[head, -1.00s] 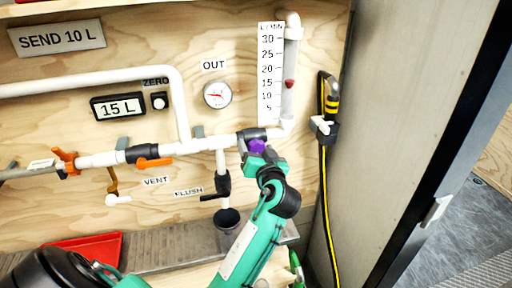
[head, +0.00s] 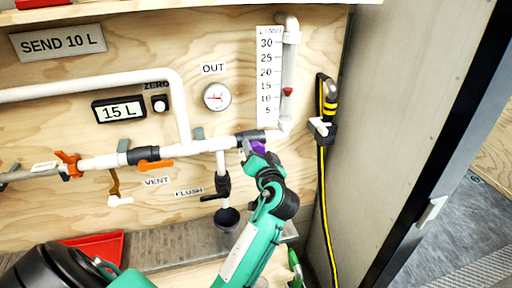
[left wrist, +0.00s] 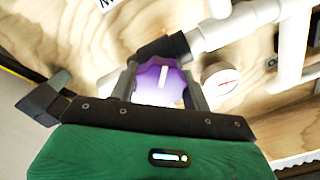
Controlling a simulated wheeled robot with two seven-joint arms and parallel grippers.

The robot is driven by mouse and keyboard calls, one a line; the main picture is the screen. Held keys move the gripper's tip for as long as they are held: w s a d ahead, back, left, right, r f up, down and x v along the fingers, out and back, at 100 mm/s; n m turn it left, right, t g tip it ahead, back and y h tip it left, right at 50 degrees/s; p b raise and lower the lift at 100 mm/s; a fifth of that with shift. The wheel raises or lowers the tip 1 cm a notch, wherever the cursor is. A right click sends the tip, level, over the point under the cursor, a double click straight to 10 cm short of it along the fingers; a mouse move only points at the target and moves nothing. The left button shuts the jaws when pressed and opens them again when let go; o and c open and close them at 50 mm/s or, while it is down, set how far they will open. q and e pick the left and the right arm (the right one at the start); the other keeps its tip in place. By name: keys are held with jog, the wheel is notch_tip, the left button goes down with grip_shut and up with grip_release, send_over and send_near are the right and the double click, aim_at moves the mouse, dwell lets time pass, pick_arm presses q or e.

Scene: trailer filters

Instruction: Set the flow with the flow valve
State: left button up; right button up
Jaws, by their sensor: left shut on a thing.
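The purple flow valve knob (head: 258,146) sits on the white pipe at the right, below the flow scale. In the left wrist view the knob (left wrist: 158,80) has a white mark pointing nearly straight up. My left gripper (left wrist: 160,92) is shut on the knob, one finger on each side. In the head view my left gripper (head: 262,158) covers part of the knob. The flow scale (head: 268,75) runs from 5 to 30. Its red float (head: 287,92) stands between 10 and 15. My right gripper is not in view.
A display (head: 119,109) reads 15 L. The OUT gauge (head: 216,97) is above the pipe. An orange vent handle (head: 155,165) and a black flush handle (head: 221,186) are left of my gripper. A black-yellow hose (head: 323,190) hangs at the right.

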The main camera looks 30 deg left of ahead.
pick_arm(q)
jog(key=shift+r+m+p, duration=0.15)
jog(key=shift+m+p, duration=0.4)
jog(key=shift+m, duration=0.35)
jog(key=shift+m+p, duration=1.25)
jog(key=shift+m, duration=0.55)
jog(key=o, duration=1)
jog(key=shift+f, duration=0.2)
